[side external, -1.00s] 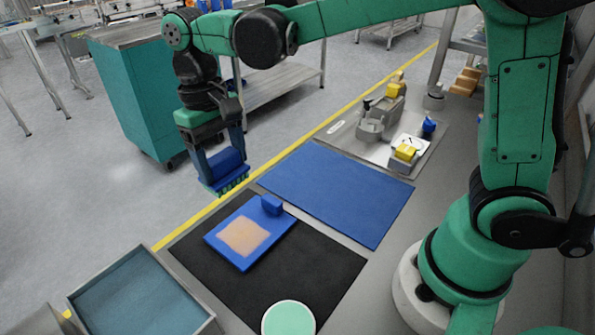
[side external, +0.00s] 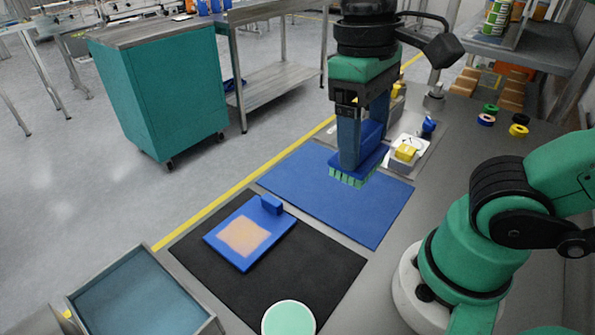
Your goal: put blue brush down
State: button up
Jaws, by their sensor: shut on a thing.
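The blue brush (side external: 362,165) has a blue body and pale green bristles that point down. My gripper (side external: 362,150) is shut on the brush's blue handle and holds it over the right part of the blue mat (side external: 320,195). The brush looks raised above the mat, but the exact gap is hard to judge. The gripper's fingers hide part of the handle.
A blue board with an orange-tan patch (side external: 243,236) lies on the black mat (side external: 300,275), beside a pale green round thing (side external: 288,318). A metal plate with yellow-topped parts (side external: 405,152) sits behind the blue mat.

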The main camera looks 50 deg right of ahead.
notch_tip(320, 180, down, 19)
jog(key=shift+r, duration=0.1)
dwell(0.8)
jog(key=o, duration=1.1)
jog(key=shift+f, duration=0.2)
jog(key=shift+r, duration=0.1)
jog(key=shift+w+r, duration=0.75)
jog(key=shift+r, duration=5.1)
jog(key=w+d+t, duration=0.4)
jog(key=w+t, duration=0.4)
jog(key=w, duration=0.1)
jog(key=shift+w+f+t, duration=0.2)
jog(key=shift+f+t, duration=0.1)
